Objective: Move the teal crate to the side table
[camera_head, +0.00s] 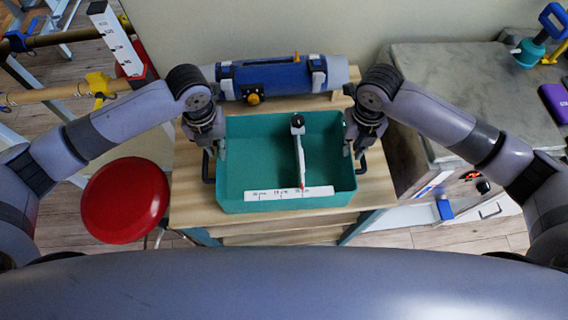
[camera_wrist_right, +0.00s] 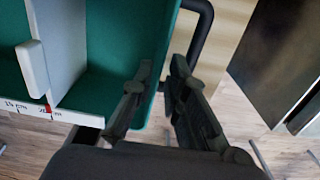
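The teal crate (camera_head: 240,165) stands upright on a light wooden surface in front of me. It has a dark handle (camera_head: 208,166) at its left end and another (camera_head: 362,163) at its right end; the right handle also shows in the right wrist view (camera_wrist_right: 203,28). My left gripper (camera_head: 214,150) is at the crate's left rim, its fingers apart. My right gripper (camera_head: 354,150) is at the right rim. In the right wrist view its fingers (camera_wrist_right: 161,85) are apart, one on the crate's inner side, one near the handle. The side table (camera_head: 440,85) probably is the grey-topped one at right.
A white divider (camera_head: 299,150) and a ruler strip (camera_head: 288,193) are in the crate. A blue roll (camera_head: 280,77) lies behind it. A red round stool (camera_head: 123,200) is at left. The grey top has clear room; a teal kettlebell (camera_head: 528,53) and purple block (camera_head: 555,103) sit toward its right.

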